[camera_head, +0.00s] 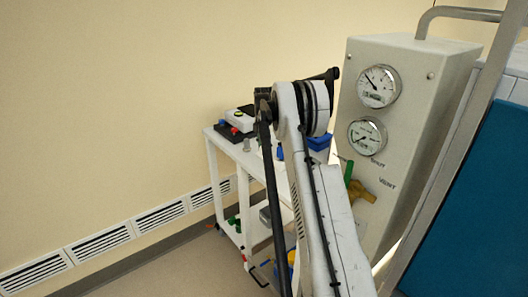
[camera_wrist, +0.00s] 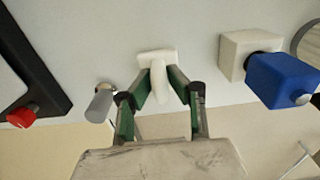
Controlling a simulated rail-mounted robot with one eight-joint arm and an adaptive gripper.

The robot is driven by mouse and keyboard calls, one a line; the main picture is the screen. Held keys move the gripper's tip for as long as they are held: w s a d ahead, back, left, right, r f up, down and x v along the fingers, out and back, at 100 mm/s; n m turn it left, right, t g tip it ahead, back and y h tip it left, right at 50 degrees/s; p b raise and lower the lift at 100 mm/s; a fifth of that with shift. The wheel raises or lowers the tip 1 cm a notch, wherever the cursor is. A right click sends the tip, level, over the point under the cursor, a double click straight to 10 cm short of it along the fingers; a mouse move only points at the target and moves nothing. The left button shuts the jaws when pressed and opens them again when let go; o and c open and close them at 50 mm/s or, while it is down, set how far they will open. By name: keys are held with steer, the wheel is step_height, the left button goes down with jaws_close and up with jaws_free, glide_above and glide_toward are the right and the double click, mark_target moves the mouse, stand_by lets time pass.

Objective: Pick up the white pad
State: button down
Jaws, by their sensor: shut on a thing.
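In the wrist view the white pad (camera_wrist: 157,57) is a small pale piece with a wide top edge and a narrower part running down between the fingers. My gripper (camera_wrist: 160,76) has its green-lined fingers closed on that narrower part from both sides. The pad is over the light bench top, and I cannot tell whether it touches the surface. In the head view my arm hides the gripper and the pad.
In the wrist view, a grey cylinder (camera_wrist: 99,103) stands left of my fingers. A dark-edged item with a red knob (camera_wrist: 22,116) is farther left. A white block (camera_wrist: 245,50) and blue block (camera_wrist: 283,79) are right. In the head view, a gauge panel (camera_head: 400,130) rises beside my arm.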

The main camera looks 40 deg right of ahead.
step_height(320, 180, up, 3)
steer(key=shift+f, duration=0.1)
steer(key=s+a+r+b, duration=0.1)
steer(key=s+a+r, duration=0.2)
steer(key=a+r, duration=0.4)
steer(key=a, duration=0.4)
steer(key=shift+s+r, duration=0.15)
steer(key=shift+s, duration=0.2)
